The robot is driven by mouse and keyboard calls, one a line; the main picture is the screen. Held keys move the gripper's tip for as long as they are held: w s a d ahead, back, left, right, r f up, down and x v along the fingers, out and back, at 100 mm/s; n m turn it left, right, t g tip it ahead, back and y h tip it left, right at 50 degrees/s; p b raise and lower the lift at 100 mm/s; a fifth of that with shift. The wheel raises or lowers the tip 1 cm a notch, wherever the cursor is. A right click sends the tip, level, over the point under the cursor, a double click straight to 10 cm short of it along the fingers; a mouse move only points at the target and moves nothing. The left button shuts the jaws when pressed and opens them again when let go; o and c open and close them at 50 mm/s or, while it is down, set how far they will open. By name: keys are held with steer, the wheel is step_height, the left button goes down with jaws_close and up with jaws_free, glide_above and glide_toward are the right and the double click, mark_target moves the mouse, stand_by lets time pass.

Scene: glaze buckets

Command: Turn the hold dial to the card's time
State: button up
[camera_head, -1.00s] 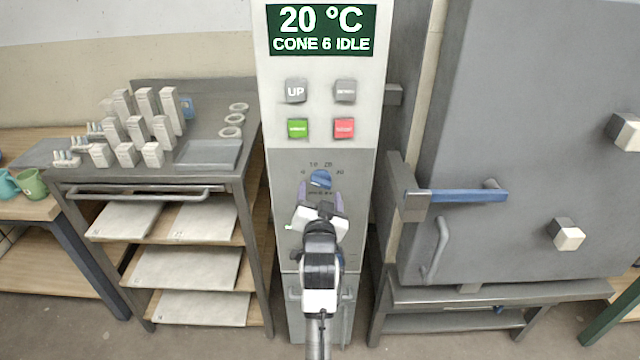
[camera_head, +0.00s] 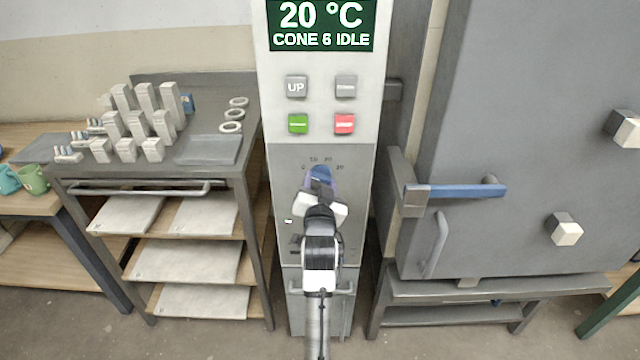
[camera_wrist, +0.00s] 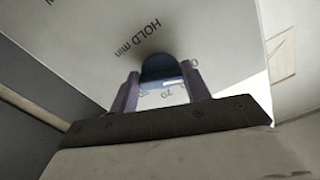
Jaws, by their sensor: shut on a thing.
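The hold dial (camera_head: 320,173) is a blue knob on the grey lower part of the control column, with a scale of numbers above it. It also shows in the wrist view (camera_wrist: 161,68), beside the print "HOLD min" and numbers, some of them partly covered. My gripper (camera_head: 320,186) is at the dial from below, and its two purple fingers (camera_wrist: 159,92) are shut on the dial's sides. The dial's exact setting cannot be read, as my fingers partly cover it. No card with a time can be made out.
The column's display (camera_head: 320,26) reads 20 °C, CONE 6 IDLE, above several buttons. A grey kiln with a blue-handled latch (camera_head: 455,191) stands close on the right. A rack (camera_head: 150,180) with pale blocks, rings and shelf boards stands on the left.

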steer(key=shift+m, duration=0.4)
steer(key=m+b, duration=0.1)
steer(key=m, duration=0.2)
steer(key=shift+a, duration=0.1)
steer(key=m+b, duration=0.1)
steer(key=m, duration=0.4)
steer(key=shift+r+b, duration=0.1)
steer(key=shift+b, duration=0.25)
steer(key=o, duration=1)
